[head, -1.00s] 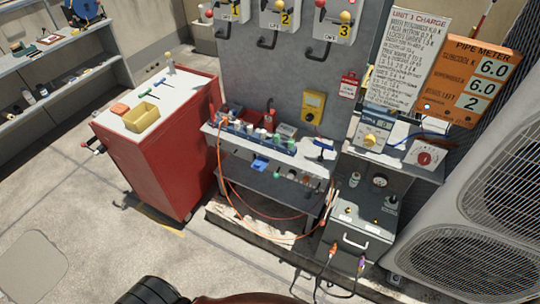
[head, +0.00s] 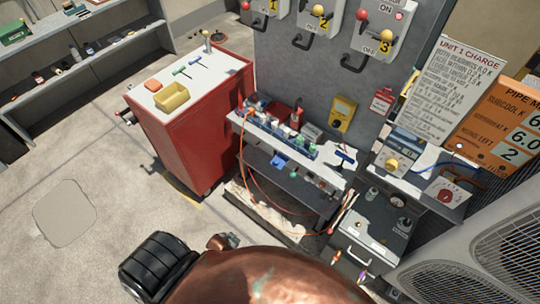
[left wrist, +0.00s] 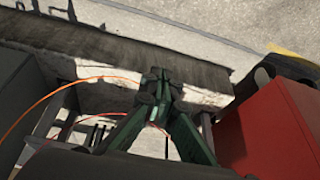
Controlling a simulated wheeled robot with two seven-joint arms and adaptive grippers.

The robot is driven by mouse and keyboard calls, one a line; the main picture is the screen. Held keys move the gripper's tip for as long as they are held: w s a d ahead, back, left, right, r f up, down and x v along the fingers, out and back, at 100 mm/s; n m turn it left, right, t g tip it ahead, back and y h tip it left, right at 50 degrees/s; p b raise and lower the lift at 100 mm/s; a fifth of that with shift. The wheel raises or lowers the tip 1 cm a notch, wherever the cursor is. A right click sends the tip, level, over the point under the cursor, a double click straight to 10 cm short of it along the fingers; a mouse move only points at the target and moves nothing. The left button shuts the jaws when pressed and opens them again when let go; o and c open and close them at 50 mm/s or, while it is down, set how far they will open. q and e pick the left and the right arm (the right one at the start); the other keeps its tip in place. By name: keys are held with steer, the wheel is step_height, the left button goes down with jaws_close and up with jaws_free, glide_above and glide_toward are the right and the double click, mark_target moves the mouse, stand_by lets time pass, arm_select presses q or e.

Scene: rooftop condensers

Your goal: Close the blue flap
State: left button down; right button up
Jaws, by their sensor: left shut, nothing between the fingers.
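A small blue piece (head: 278,160), perhaps the blue flap, hangs below the front edge of the white bench shelf (head: 262,134). It slants outward from the edge; how far open it is I cannot tell. In the left wrist view my left gripper (left wrist: 157,84) has dark green fingers that come together with nothing between them. It hangs in free air over the ground, with the red cabinet (left wrist: 275,130) to its right and an orange hose (left wrist: 60,88) to its left. I cannot make out its fingers in the head view. My right gripper is not in view.
The red cabinet (head: 195,130) stands left of the bench, with a yellow tray (head: 172,96) on top. The orange hose (head: 246,165) loops in front of the bench. A grey box (head: 372,235) and large condenser fans (head: 440,275) stand at right. Floor at left is clear.

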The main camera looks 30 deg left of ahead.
arm_select(q)
steer(key=w+r+t+p, duration=0.25)
steer(key=w+r, duration=0.55)
steer(key=r, duration=0.7)
steer(key=w+r+t+h+p, duration=0.1)
steer(key=w+r+p, duration=0.5)
steer(key=r, duration=1)
steer(key=w+r+t+p, duration=0.2)
steer(key=w+r, duration=0.7)
steer(key=r, duration=0.6)
glide_above(273, 161)
steer(key=s+d, duration=0.2)
steer(key=s, duration=0.1)
step_height(273, 161, down, 10)
steer(key=shift+w+r, duration=0.1)
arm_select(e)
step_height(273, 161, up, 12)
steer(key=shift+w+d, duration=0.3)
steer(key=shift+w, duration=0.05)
